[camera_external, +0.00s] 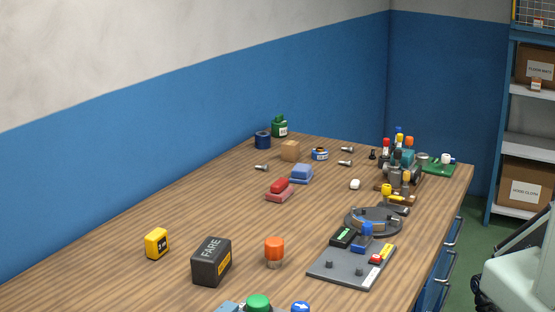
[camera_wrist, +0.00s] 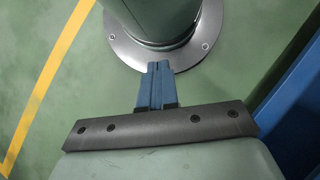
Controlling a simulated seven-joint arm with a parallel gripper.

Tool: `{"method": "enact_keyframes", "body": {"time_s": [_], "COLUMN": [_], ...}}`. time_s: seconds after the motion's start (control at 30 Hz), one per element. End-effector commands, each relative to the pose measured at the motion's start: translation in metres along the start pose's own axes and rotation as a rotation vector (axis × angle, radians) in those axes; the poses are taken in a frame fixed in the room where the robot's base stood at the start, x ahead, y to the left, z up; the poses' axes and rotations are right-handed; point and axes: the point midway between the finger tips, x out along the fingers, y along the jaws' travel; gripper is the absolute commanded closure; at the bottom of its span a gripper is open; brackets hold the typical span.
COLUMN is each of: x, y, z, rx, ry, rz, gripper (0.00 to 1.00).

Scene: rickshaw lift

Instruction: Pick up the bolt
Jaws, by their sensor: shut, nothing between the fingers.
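Three small grey bolt-like pieces lie on the wooden table in the external view: one bolt (camera_external: 261,167) at the left, one bolt (camera_external: 347,149) near the blue tape roll, and one bolt (camera_external: 344,163) just in front of that. They are too small to tell apart in detail. My gripper (camera_wrist: 157,66) shows in the wrist view with its two blue fingers shut together and nothing between them. It points at the green floor and a round base plate, away from the table. No bolt shows in the wrist view, and the gripper is outside the external view.
The wooden table (camera_external: 120,285) also holds a black FARE box (camera_external: 211,263), an orange-topped piece (camera_external: 274,251), a grey control panel (camera_external: 345,280) and a crowded cluster of tools at the far right. Blue drawers (camera_external: 437,285) line its right side. The left middle is mostly clear.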

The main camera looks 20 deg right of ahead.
Motion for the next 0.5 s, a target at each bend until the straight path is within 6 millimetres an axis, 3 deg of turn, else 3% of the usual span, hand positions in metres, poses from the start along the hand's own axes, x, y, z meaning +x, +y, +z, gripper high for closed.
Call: {"method": "enact_keyframes", "body": {"time_s": [0.1,0.5], "x": [0.0000,0.0000], "y": [0.0000,0.0000], "z": [0.0000,0.0000], "rx": [0.000,0.000], "ry": [0.000,0.000], "rz": [0.000,0.000], "gripper": [1.00,0.62]}}
